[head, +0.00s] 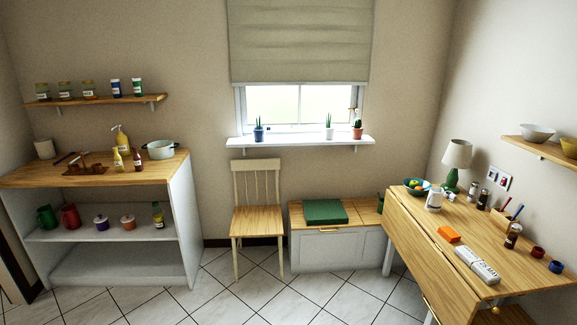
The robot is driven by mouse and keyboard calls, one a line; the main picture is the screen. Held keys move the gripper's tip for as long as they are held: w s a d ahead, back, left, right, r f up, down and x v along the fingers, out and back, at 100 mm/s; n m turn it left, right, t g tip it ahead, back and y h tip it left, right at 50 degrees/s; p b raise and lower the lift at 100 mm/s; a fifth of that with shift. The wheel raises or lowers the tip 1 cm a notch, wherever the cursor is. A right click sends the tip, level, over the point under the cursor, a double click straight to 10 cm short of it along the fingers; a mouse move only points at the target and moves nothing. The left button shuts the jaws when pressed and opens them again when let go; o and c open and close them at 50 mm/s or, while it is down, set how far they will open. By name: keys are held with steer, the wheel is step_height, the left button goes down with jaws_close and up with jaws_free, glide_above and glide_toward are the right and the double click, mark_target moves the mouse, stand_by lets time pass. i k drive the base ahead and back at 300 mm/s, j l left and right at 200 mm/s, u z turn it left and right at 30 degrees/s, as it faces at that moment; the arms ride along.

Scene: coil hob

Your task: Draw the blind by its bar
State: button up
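The blind (300,42) is a grey-beige cloth with soft folds, hanging over the upper part of the window (285,103). Its bar (300,83) runs level along the lower edge of the cloth, clear of the sill (300,142). Bright window glass shows below the bar. The top of the blind is cut off by the frame. My gripper is not in view, and nothing is touching the bar.
Potted plants (259,132) stand on the sill. A shelf unit (183,205) is at left, a cluttered table (415,230) at right. Tiled floor (260,295) is open in front.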

mark_target(274, 73)
steer(key=i, duration=2.1)
steer(key=i+u, duration=0.35)
steer(key=i+l+u, duration=0.2)
steer(key=i+u, duration=0.15)
steer(key=i+l+u, duration=0.35)
steer(key=i+j, duration=0.05)
